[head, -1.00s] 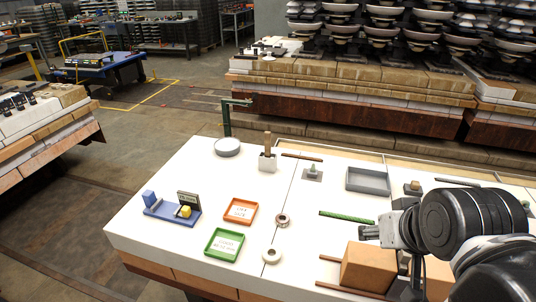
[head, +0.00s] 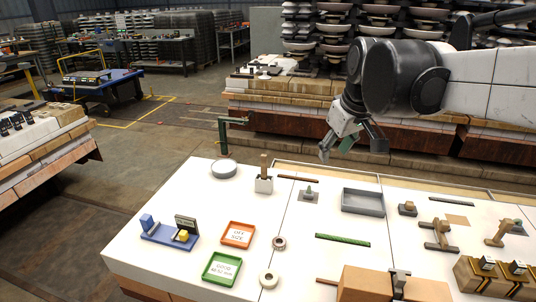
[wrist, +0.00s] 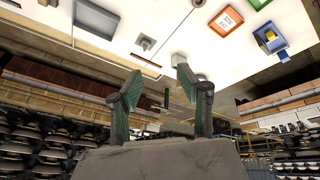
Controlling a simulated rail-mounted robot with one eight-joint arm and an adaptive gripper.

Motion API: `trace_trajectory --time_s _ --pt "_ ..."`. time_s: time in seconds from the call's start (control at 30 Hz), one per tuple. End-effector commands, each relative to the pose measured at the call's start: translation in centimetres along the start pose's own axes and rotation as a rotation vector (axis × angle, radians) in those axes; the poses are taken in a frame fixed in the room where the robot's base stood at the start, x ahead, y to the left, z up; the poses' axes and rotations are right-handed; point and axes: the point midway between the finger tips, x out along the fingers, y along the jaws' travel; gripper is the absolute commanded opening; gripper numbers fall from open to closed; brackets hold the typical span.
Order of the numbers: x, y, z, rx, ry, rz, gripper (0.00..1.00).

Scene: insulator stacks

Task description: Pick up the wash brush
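The wash brush (head: 264,160) appears to be the upright brown wooden piece standing in a small pale square holder (head: 264,185) near the table's far edge. Its lower end is hidden in the holder. My gripper (head: 350,148) is open and empty, above the far edge of the table, to the right of the brush and higher than it. In the wrist view, my gripper (wrist: 158,78) shows two green-padded fingers spread apart with nothing between them. The holder and brush seem to lie just beyond the fingers there, but are too small to tell clearly.
A green post (head: 223,135) rises behind the dish.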

Motion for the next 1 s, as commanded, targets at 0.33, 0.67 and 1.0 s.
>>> trace_trajectory --time_s 0.33,0.67,1.0 --pt "3.3 1.1 -10.3 -0.214 -0.069 -0.074 0.36" --pt "8.8 0.7 -18.2 -0.420 -0.123 -0.154 0.36" --pt "16.1 -1.0 -24.4 -0.631 -0.170 -0.245 0.36"
